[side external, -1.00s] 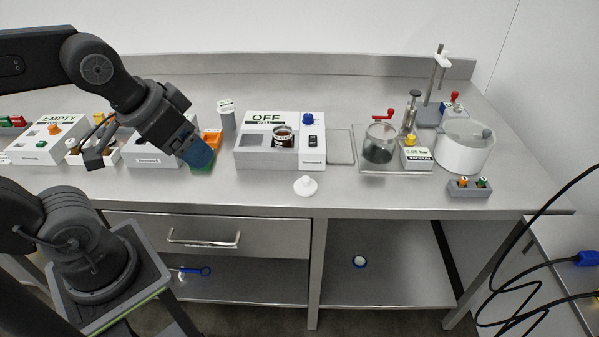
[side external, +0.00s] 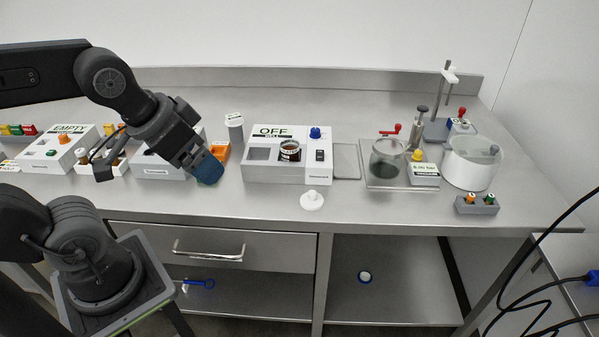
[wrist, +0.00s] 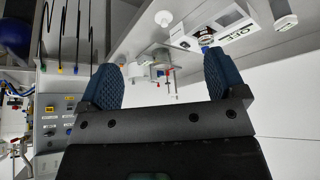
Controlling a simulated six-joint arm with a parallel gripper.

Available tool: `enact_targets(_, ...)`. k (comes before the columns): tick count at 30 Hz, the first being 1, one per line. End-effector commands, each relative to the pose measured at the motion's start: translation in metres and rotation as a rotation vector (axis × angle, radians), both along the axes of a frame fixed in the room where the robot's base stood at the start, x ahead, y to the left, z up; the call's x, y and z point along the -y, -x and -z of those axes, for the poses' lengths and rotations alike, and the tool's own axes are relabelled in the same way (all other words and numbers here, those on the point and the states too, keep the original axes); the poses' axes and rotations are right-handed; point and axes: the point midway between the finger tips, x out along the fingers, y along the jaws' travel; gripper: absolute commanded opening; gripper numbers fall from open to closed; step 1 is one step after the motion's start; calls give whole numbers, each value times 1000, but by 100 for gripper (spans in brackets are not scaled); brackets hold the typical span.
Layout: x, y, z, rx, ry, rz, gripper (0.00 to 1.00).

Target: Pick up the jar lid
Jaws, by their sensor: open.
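The jar lid (side external: 312,200) looks like a small white disc with a raised knob. It lies near the front edge of the bench, below the white OFF unit. In the wrist view a small white round piece at the top looks like the same lid (wrist: 163,18). My gripper (side external: 208,168) is left of the lid, in front of the orange container, well apart from it. In the wrist view the two blue finger pads of my gripper (wrist: 161,80) are spread, with nothing between them.
The OFF unit (side external: 287,155) holds a dark jar behind the lid. A clear vessel (side external: 389,155), a white pot (side external: 468,168) and a small grey block (side external: 477,205) stand to the right. The orange container (side external: 221,152) is beside my gripper. The bench around the lid is clear.

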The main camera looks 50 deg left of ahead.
Motion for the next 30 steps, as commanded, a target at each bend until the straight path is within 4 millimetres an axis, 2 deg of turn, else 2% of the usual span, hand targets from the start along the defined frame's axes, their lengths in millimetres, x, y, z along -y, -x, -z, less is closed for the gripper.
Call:
enact_targets(7, 0, -4, -1, -7, 5, -16, 90)
enact_targets(11, 0, -22, -5, -49, 33, -105, 90)
enact_targets(16, 4, -70, -5, -128, 83, -331, 90)
enact_targets(20, 9, -111, 5, -173, 106, -524, 90)
enact_targets(27, 25, -184, 48, -203, 116, -880, 90)
enact_targets(30, 32, -207, 69, -197, 113, -1003, 90)
